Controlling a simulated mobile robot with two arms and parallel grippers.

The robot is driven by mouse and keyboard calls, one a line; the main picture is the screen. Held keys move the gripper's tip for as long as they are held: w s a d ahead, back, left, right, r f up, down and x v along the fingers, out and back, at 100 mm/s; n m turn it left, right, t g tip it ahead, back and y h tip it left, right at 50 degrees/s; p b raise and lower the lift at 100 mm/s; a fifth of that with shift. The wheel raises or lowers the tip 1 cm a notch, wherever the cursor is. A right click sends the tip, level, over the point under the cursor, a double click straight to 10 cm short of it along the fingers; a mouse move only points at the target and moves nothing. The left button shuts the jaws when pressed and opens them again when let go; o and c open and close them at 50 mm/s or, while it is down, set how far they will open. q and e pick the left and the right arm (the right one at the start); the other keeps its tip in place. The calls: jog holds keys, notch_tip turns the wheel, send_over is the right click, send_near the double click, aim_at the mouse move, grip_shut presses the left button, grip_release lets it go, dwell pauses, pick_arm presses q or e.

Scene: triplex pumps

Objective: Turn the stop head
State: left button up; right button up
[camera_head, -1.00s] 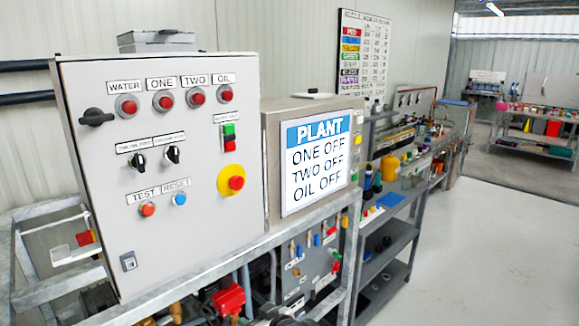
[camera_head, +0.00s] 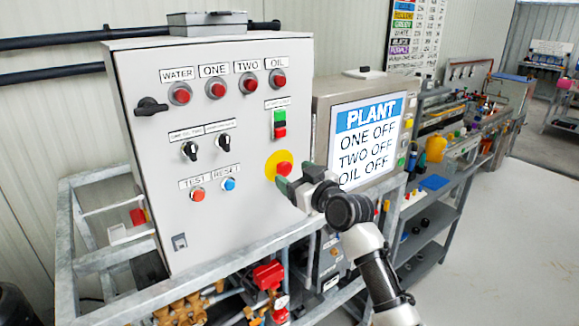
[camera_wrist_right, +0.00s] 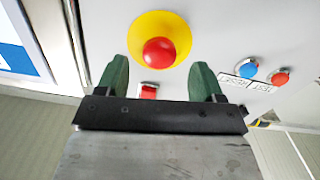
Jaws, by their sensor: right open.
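The stop head is a red mushroom button (camera_head: 284,168) on a yellow disc (camera_head: 271,163), low on the right side of the grey control panel (camera_head: 150,75). My right gripper (camera_head: 280,177) is at the panel's right side, its green fingers close to the stop head and partly overlapping it in the head view. In the right wrist view the red head (camera_wrist_right: 159,52) sits on its yellow disc (camera_wrist_right: 160,20), ahead of and between the two open green fingers (camera_wrist_right: 163,75). Nothing is between the fingertips that I can tell is gripped. My left gripper is not in view.
Green and red push buttons (camera_head: 279,123) sit just above the yellow disc. TEST (camera_head: 198,194) and RESET (camera_head: 229,184) buttons are to its left. A PLANT screen (camera_head: 365,140) stands to the right, behind my right arm. A metal frame (camera_head: 110,256) runs below.

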jog(key=shift+x, duration=1.35)
jog(key=c, duration=0.9)
jog(key=m+p, duration=0.1)
jog(key=m, duration=0.4)
jog(key=shift+d, duration=0.1)
jog(key=shift+c, duration=0.2)
jog(key=o, duration=0.9)
jog(key=shift+o, duration=0.2)
